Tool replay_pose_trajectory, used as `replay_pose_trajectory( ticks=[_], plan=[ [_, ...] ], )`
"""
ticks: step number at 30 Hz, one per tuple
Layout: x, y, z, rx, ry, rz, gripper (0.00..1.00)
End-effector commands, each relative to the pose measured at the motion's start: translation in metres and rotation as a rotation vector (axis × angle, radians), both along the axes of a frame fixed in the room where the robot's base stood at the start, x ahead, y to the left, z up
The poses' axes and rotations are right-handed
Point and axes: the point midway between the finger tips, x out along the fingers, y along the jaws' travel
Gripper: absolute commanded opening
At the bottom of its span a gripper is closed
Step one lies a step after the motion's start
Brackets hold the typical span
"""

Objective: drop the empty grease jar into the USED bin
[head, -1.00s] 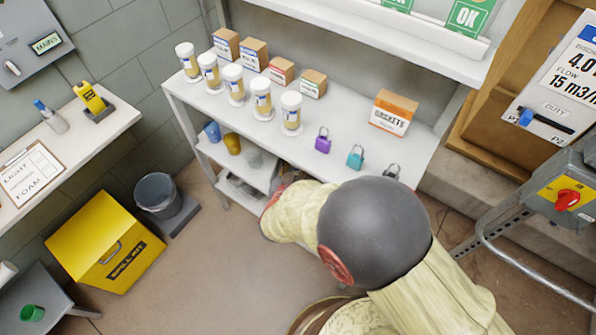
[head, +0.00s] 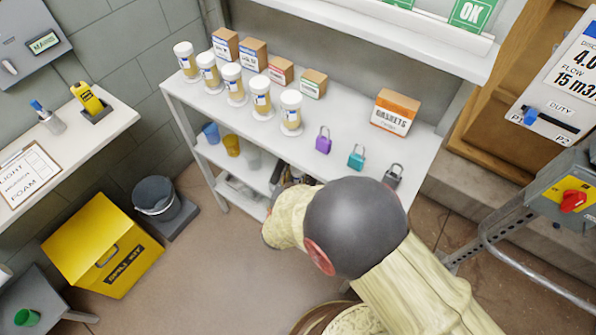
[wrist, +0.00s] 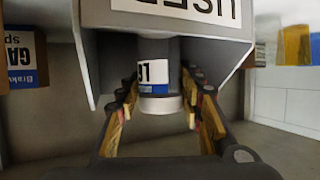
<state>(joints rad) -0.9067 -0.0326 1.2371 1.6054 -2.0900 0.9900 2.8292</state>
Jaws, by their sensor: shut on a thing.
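My gripper (wrist: 158,108) is shut on a grease jar (wrist: 155,77) with a grey body, a white and blue label and a white end that faces down in the wrist view. A finger lies on each side of it. A grey bin with a white sign (wrist: 185,8) shows just above the jar in that view; its lettering is partly cut off but reads like USED. The jar is at the lower edge of the bin's front; I cannot tell whether they touch. In the head view my arm hides most of the gripper, the jar and the bin beneath the upper shelf.
Several white-lidded jars (head: 232,82) and small boxes stand on the upper shelf (head: 330,160), with padlocks (head: 323,140) near its front edge. Cups (head: 232,145) stand on the shelf below. A bucket (head: 157,198) and yellow spill kit (head: 103,245) are at left. The floor between is clear.

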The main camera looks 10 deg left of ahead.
Motion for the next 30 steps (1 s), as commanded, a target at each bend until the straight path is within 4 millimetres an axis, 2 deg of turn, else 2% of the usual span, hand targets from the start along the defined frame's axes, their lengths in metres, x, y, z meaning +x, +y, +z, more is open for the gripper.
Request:
replay_pose_trajectory(
  ticks=[5,6,15,25,29,30],
  plan=[
    [0.000,0.000,-0.003,0.000,0.000,0.000,0.00],
    [0.000,0.000,-0.003,-0.001,0.000,0.000,0.38],
    [0.000,0.000,-0.003,-0.001,0.000,0.000,0.55],
    [0.000,0.000,-0.001,0.000,0.000,0.000,0.56],
    [0.000,0.000,0.010,0.000,-0.001,0.000,0.56],
    [-0.005,0.001,0.013,-0.001,0.000,0.004,0.56]
  ],
)
